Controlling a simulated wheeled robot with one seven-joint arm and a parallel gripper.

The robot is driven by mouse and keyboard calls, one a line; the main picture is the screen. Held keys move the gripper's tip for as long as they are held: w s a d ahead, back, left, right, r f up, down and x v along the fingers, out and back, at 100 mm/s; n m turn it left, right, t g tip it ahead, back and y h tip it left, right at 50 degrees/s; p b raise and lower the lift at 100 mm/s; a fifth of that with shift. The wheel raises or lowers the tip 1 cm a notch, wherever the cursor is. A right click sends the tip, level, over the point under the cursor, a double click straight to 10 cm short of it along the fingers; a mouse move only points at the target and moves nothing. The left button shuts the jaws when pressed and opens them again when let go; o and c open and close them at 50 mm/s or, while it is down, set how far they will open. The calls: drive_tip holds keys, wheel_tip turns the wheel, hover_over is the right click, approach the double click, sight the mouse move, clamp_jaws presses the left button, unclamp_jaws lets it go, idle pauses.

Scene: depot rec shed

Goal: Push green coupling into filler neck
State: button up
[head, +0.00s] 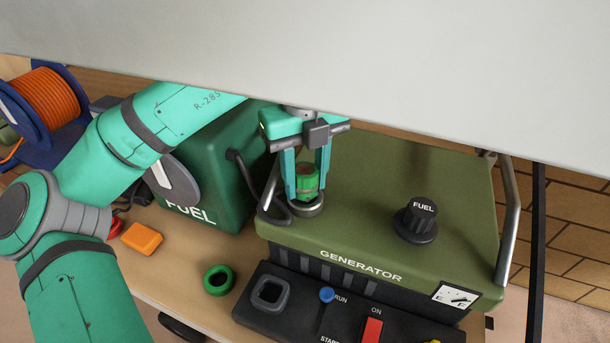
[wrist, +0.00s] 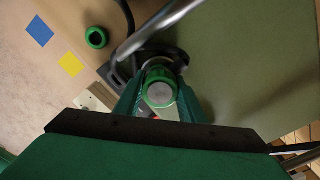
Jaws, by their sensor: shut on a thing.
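The green coupling (head: 307,181) is between the two fingers of my gripper (head: 308,188), upright over the left part of the generator top. The filler neck (head: 307,209) shows as a grey-rimmed dark ring directly below it. Whether the coupling's lower end is inside the neck or just above it is hard to tell. In the wrist view the coupling (wrist: 160,88) shows end-on between the fingers, with the dark neck ring (wrist: 176,54) partly hidden behind it. My gripper is shut on the coupling.
The olive generator (head: 350,190) has metal handles at both sides and a black FUEL knob (head: 416,219). A green FUEL can (head: 215,195) with a black hose (head: 246,178) stands to the left. A loose green ring (head: 219,279) and an orange block (head: 142,238) lie on the bench.

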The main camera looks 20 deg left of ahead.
drive_tip(key=o, duration=1.1)
